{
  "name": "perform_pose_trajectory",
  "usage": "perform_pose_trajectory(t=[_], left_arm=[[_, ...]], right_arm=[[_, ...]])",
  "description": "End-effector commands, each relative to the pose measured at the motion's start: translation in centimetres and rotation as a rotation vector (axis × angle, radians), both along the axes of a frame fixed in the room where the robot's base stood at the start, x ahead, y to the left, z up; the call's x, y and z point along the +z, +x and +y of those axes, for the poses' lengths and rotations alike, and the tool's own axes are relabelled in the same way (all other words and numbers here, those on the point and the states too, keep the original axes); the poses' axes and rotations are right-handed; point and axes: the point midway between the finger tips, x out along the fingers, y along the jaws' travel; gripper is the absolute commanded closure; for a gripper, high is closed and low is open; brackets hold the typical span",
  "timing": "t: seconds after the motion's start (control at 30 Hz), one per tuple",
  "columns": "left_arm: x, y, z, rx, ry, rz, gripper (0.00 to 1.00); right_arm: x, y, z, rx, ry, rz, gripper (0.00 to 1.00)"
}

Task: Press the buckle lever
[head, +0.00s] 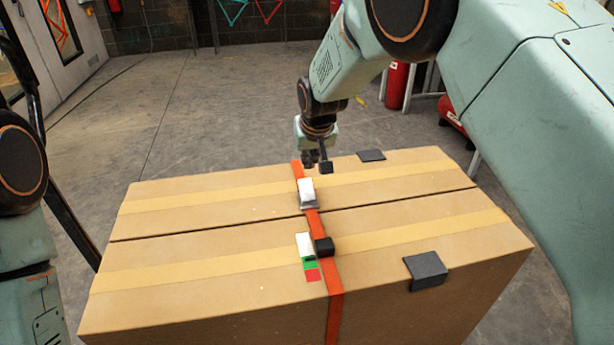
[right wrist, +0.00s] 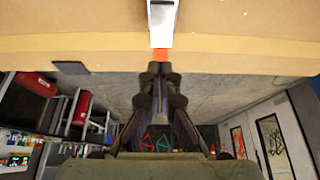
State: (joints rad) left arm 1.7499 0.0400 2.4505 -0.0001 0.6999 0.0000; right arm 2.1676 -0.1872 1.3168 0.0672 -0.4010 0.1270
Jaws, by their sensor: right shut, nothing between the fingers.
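A buckle with a pale lever (head: 306,188) on a grey base sits on an orange strap (head: 316,225) that runs over a large cardboard box (head: 200,225). My right gripper (head: 318,163) is just beyond the buckle, near the far edge of the box top, with its fingers together and empty. In the right wrist view the shut fingertips (right wrist: 160,72) point at the strap (right wrist: 160,53), and the buckle lever (right wrist: 160,22) lies straight past them. A gap shows between the fingers and the lever. My left gripper is outside the head view; only part of that arm shows.
A black block (head: 323,246) sits on the strap nearer me, beside a white, green and red label (head: 308,258). Dark pads (head: 426,271) and (head: 371,155) lie at the box edges. A red extinguisher (head: 397,85) stands behind.

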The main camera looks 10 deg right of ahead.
Motion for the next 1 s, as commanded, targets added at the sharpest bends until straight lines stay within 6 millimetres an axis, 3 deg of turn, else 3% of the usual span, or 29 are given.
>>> perform_pose_trajectory(t=[0.03,0.2,0.4,1.0], left_arm=[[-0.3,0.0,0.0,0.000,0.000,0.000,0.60],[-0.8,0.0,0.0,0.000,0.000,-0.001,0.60],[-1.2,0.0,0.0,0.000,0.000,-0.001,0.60],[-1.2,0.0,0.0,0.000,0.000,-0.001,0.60]], right_arm=[[-1.3,0.4,0.0,-0.001,0.000,0.003,1.00],[-4.0,1.8,0.0,-0.001,0.000,0.003,1.00],[-6.0,2.7,0.0,0.000,0.000,0.001,1.00],[-6.6,3.0,-0.2,0.000,0.000,0.001,1.00]])
